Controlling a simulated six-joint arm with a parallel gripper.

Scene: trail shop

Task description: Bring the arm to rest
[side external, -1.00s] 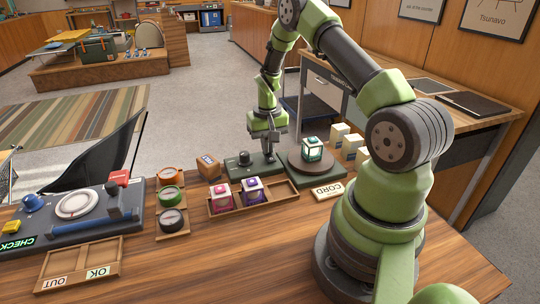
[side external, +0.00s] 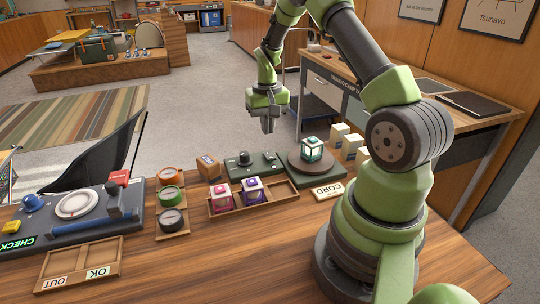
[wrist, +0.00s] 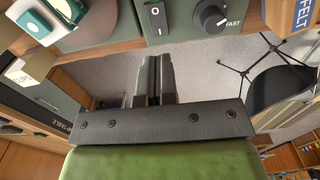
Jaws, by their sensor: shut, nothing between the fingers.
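My gripper (side external: 268,122) hangs in the air above the far edge of the wooden table (side external: 230,260), with its fingers pointing down. It is shut and empty, and its two fingers (wrist: 153,78) lie together in the wrist view. Below it stands a dark green control box (side external: 255,165) with a black knob, which also shows in the wrist view (wrist: 180,20). The gripper is apart from the box. To its right, a teal and white lantern (side external: 312,149) stands on a round brown turntable (side external: 311,163).
A wooden tray (side external: 285,199) holds a pink and a purple lantern. A CORD sign (side external: 328,190) and several small boxes (side external: 340,133) stand to the right. A console (side external: 75,212) with a dial and a sorting tray (side external: 82,262) are at left. The table's front middle is clear.

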